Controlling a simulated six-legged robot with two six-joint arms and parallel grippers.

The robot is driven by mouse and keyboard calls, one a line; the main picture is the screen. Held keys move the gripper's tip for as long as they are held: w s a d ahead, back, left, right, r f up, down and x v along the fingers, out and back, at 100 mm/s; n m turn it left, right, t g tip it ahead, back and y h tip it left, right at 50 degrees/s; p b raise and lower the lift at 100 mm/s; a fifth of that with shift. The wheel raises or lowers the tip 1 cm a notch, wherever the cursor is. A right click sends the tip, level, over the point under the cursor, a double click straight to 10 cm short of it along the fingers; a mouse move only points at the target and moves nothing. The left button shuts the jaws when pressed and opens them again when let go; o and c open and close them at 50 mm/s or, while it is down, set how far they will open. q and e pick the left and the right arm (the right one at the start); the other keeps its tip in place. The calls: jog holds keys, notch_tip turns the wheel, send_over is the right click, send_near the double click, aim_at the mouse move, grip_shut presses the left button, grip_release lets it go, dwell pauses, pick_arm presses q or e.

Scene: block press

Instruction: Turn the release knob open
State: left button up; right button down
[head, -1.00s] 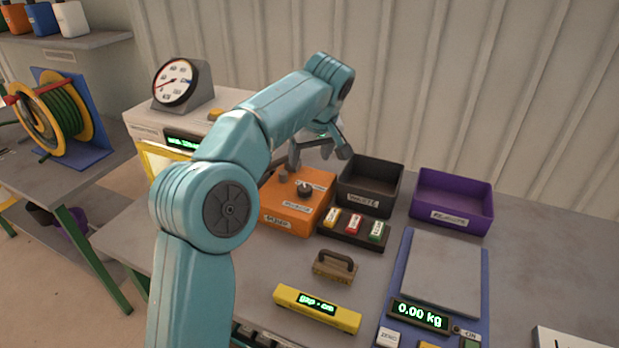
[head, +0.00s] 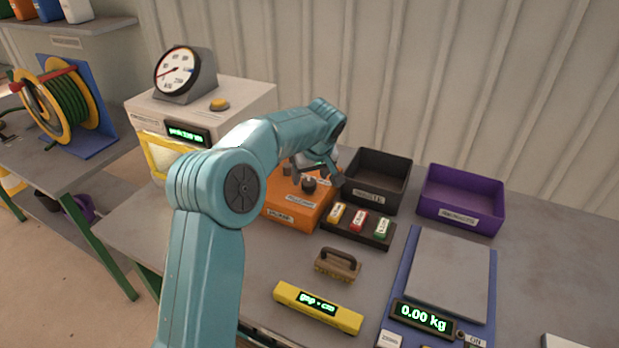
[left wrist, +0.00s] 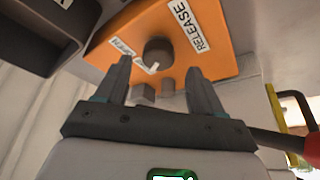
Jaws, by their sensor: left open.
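The release knob (left wrist: 158,54) is a dark round knob with a pale pointer mark, on an orange box (left wrist: 112,30) with a RELEASE label beside it. In the head view the left gripper (head: 316,172) is above the box, close to the knob. My right gripper is not in view.
A black bin (head: 402,200) and a purple bin (head: 470,225) stand behind. A gauge machine (head: 245,100) stands left of the box.

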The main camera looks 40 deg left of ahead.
aim_at(309, 182)
pick_arm(q)
jog(key=x, duration=0.2)
jog(key=shift+w+a+f, duration=0.1)
jog(key=shift+w+f, duration=0.15)
jog(key=shift+s+a+f, duration=0.1)
jog(key=shift+f, duration=0.2)
jog(key=c, duration=1)
